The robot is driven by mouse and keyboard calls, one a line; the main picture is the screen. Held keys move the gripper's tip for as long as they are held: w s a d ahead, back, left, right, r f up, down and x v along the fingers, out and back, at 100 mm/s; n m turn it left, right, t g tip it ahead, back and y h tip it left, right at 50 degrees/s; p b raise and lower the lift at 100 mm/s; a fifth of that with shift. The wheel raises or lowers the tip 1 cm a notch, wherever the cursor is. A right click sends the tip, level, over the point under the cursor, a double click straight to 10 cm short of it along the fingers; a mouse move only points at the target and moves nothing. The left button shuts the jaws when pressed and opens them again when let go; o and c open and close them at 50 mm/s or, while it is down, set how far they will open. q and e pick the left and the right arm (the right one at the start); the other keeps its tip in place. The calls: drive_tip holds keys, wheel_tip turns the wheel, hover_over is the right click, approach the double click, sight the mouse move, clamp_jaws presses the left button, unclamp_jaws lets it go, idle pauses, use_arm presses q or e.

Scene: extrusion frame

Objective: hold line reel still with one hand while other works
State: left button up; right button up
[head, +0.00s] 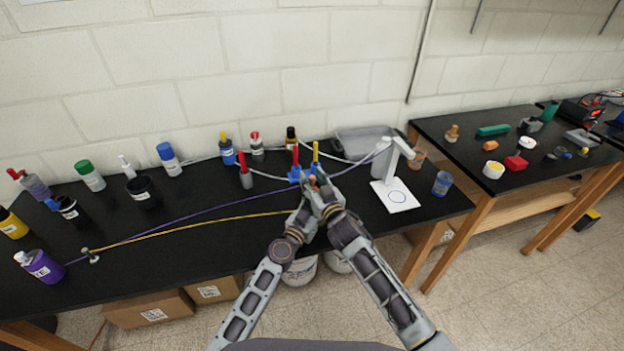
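Both my grippers meet over the front middle of the black bench (215,245). My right gripper (320,188) reaches in from the lower right, and my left gripper (305,208) sits close beside it, partly overlapped. A small orange piece (312,180) shows at the fingertips; I cannot tell whether it belongs to the line reel or whether either gripper holds it. A yellow line (190,228) runs from a small metal post (93,254) on the left to my grippers. No reel can be made out clearly; the hands hide that spot. The finger openings are too small to read.
A blue holder (296,173) with red and yellow upright tools stands just behind my grippers. A purple line (215,208) crosses the bench. A white stand (397,193) is to the right, bottles line the left and back.

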drive_tip(key=shift+w+a, duration=0.1)
drive_tip(key=shift+w, duration=0.1)
clamp_jaws()
idle(0.3)
drive_tip(key=shift+s+a+r+n+g+y, duration=0.1)
drive_tip(key=shift+a+n+g+y, duration=0.1)
drive_tip(key=shift+n+g+y, duration=0.25)
drive_tip(key=shift+s+a+r+n+g+y, duration=0.15)
drive_tip(key=shift+n+g+y, duration=0.1)
drive_tip(key=shift+n+y, duration=0.3)
drive_tip(key=shift+s+a+n+g+y, duration=0.15)
drive_tip(key=shift+n+g+y, duration=0.25)
drive_tip(key=shift+y, duration=0.3)
drive_tip(key=shift+a+n+g+y, duration=0.1)
drive_tip(key=shift+n+g+y, duration=0.2)
drive_tip(key=shift+g+y, duration=0.15)
drive_tip(key=shift+s+a+n+g+y, duration=0.1)
drive_tip(key=shift+s+n+g+y, duration=0.1)
drive_tip(key=shift+n+g+y, duration=0.4)
drive_tip(key=shift+s+a+n+g+y, duration=0.1)
drive_tip(key=shift+s+n+g+y, duration=0.05)
drive_tip(key=shift+n+g+y, duration=0.45)
